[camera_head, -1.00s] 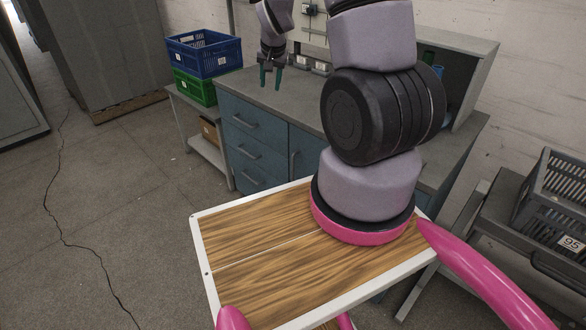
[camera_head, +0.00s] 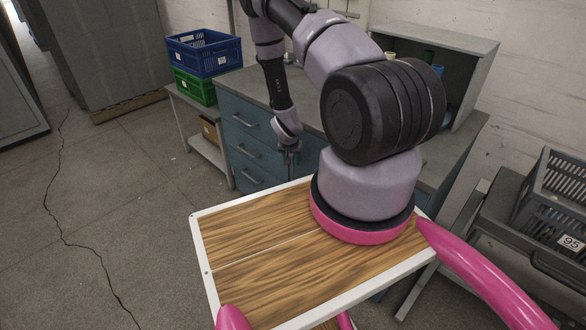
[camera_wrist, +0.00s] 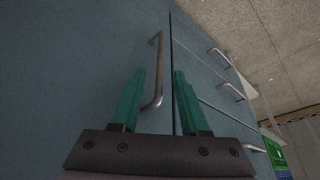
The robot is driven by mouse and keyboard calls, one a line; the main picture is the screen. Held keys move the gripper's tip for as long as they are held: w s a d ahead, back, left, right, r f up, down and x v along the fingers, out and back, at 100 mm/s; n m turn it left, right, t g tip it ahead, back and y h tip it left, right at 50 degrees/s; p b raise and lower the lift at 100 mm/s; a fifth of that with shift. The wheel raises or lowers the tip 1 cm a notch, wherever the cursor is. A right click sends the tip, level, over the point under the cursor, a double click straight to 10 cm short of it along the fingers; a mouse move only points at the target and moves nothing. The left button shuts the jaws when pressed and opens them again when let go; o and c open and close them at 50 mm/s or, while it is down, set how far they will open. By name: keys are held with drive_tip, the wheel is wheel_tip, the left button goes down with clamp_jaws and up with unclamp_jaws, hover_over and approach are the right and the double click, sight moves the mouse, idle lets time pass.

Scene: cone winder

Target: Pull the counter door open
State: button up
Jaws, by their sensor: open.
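The blue counter door (camera_head: 310,152) is in the counter's front, right of the drawers in the head view, and appears closed. In the wrist view the door (camera_wrist: 75,75) fills the left side, with a dark seam along its edge. Its grey bar handle (camera_wrist: 159,65) stands out from the door and shows between the two teal fingers of my gripper (camera_wrist: 159,72). The fingers are open, one on each side of the handle; contact cannot be told. In the head view my gripper (camera_head: 289,156) is in front of the door, and the handle is hidden or too small to make out.
Drawers (camera_head: 252,148) with bar handles lie left of the door. The grey countertop (camera_head: 232,88) is above. A blue crate (camera_head: 203,52) on a green crate (camera_head: 194,87) stands on a side table to the left. A grey crate (camera_head: 556,205) is at the right.

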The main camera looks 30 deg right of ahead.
sight(293, 166)
drive_tip(key=x, duration=0.6)
drive_tip(key=shift+f, duration=0.2)
drive_tip(key=shift+c, duration=0.3)
clamp_jaws()
idle(0.9)
